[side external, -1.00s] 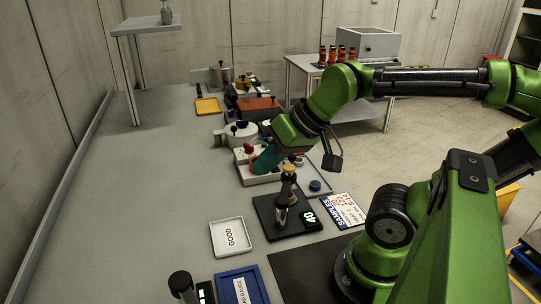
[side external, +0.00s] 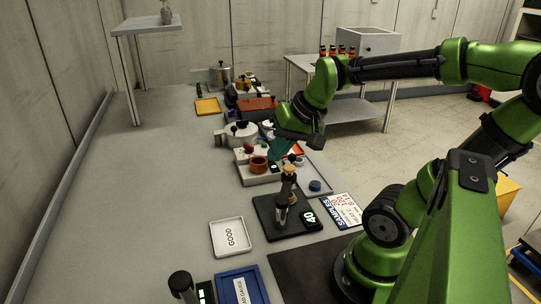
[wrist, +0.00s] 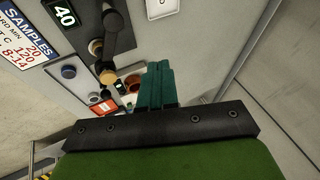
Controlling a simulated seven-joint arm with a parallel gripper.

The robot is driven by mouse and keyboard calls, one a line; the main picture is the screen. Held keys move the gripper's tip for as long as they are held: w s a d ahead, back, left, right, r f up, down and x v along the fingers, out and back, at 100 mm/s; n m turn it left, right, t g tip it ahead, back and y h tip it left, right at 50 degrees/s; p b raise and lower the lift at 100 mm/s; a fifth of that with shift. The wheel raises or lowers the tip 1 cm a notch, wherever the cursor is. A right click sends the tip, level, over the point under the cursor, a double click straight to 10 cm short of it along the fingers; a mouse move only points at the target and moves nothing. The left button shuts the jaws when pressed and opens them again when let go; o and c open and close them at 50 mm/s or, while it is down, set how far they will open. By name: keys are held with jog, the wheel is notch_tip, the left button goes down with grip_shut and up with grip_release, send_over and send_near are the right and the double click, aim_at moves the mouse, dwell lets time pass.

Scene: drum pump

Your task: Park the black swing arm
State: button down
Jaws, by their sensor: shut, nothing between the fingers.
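My gripper (side external: 277,151) has teal fingers, shut and empty, above the rear right part of a white-based unit (side external: 252,179). The shut fingers also show in the wrist view (wrist: 158,68). The unit carries an orange-brown round part (side external: 259,164) and small dark parts (side external: 248,149) behind it. My gripper hides some of its right side.
In front stands a black-based device (side external: 285,217) with an upright post and a display reading 40. A GOOD tray (side external: 216,243), a blue tray (side external: 224,281) and a SAMPLES card (side external: 341,211) lie nearby. A white lidded pot (side external: 238,133) stands behind. The left bench is clear.

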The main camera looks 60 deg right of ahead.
jog(key=s+d+f+m+y, duration=0.1)
jog(key=s+d+m, duration=0.3)
jog(key=d+m, duration=0.6)
jog(key=s+d+m+y, duration=0.2)
jog(key=s+d+m, duration=0.2)
jog(key=d+m, duration=0.6)
jog(key=d, duration=0.4)
jog(key=shift+d+f+m+t+y, duration=0.3)
jog(key=shift+f+m, duration=0.05)
jog(key=shift+m, duration=0.05)
jog(key=shift+f, duration=0.1)
jog(key=w+a+r+x, duration=0.1)
jog(key=x, duration=1.2)
jog(key=shift+w+r, duration=0.3)
jog(key=shift+a, duration=0.1)
